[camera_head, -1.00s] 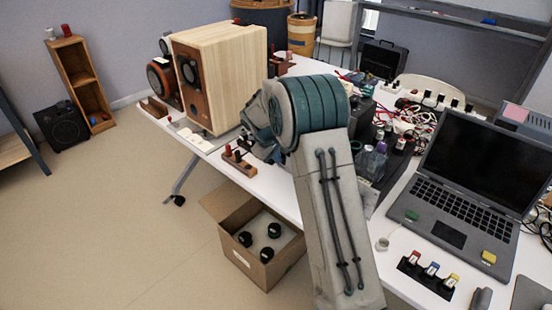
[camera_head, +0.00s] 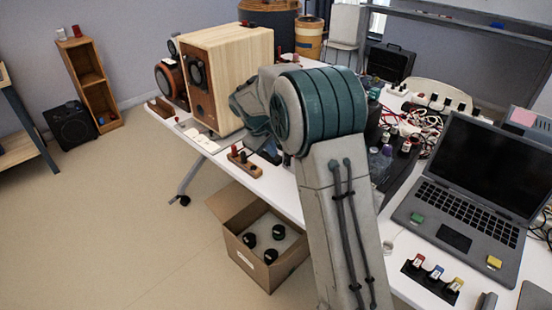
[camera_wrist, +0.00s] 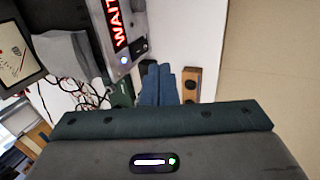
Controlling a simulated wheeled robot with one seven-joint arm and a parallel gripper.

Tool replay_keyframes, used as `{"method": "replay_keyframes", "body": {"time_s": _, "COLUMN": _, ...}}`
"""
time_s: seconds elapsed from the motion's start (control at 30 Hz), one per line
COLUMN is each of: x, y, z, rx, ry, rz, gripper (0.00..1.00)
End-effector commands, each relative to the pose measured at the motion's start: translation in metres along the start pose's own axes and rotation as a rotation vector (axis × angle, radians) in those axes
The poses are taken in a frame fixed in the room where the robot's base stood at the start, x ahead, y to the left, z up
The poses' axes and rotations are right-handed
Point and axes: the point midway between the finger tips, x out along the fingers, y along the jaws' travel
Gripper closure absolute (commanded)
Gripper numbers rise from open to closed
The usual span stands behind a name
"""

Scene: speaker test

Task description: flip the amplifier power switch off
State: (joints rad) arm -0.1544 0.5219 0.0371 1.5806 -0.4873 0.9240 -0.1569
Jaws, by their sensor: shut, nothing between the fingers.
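In the wrist view a grey box (camera_wrist: 124,22) with a red lit display reading "WAIT" stands at the upper middle, partly cut off by the frame. It looks like the amplifier. A small bluish-white lit round spot (camera_wrist: 124,60) sits on its front near the bottom, and dark small parts are beside it. I cannot tell which is the power switch. My gripper (camera_wrist: 158,70) shows as blue fingers pressed together and empty, just below and right of the box's lower end. Whether it touches anything is unclear. In the head view my arm hides the gripper and the box.
A wooden block with round pegs (camera_head: 245,163) lies near the table's front edge, close to the gripper. A large wooden speaker (camera_head: 235,75) stands at left. A laptop (camera_head: 470,185) and tangled cables (camera_head: 425,125) are at right. An open cardboard carton (camera_head: 280,270) is on the floor.

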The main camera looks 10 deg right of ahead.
Motion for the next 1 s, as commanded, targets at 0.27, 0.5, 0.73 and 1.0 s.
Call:
{"method": "replay_keyframes", "body": {"time_s": 0.27, "x": -0.038, "y": 0.000, "z": -0.002, "rx": -0.007, "ry": 0.004, "rz": 0.000, "gripper": 1.00}}
{"method": "replay_keyframes", "body": {"time_s": 0.5, "x": -0.041, "y": 0.001, "z": -0.001, "rx": -0.004, "ry": 0.002, "rz": -0.001, "gripper": 1.00}}
{"method": "replay_keyframes", "body": {"time_s": 0.73, "x": -0.041, "y": 0.002, "z": -0.001, "rx": -0.004, "ry": 0.001, "rz": -0.003, "gripper": 1.00}}
{"method": "replay_keyframes", "body": {"time_s": 1.0, "x": -0.040, "y": 0.000, "z": -0.001, "rx": -0.006, "ry": 0.000, "rz": -0.047, "gripper": 1.00}}
